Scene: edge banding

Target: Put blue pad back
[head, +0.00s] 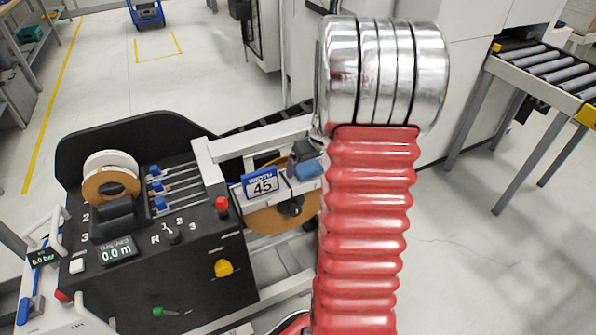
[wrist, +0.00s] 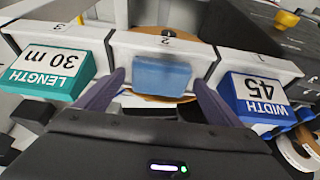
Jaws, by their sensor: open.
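A plain light-blue pad (wrist: 162,77) is at the middle holder, marked 2, in the wrist view. It also shows in the head view (head: 309,169), just left of my red arm. My gripper (wrist: 158,84) is open, with one dark finger on each side of the pad. I cannot tell whether either finger touches it. A teal LENGTH 30 m block (wrist: 51,72) is at the left holder. A blue WIDTH 45 block (wrist: 258,98) is at the right holder, and it shows in the head view too (head: 262,184).
The black control panel (head: 190,245) with knobs and a red button stands left of my arm. An orange-brown tape roll (head: 265,219) sits behind the holders. A roller conveyor (head: 545,70) is at the far right. Floor right of my arm is clear.

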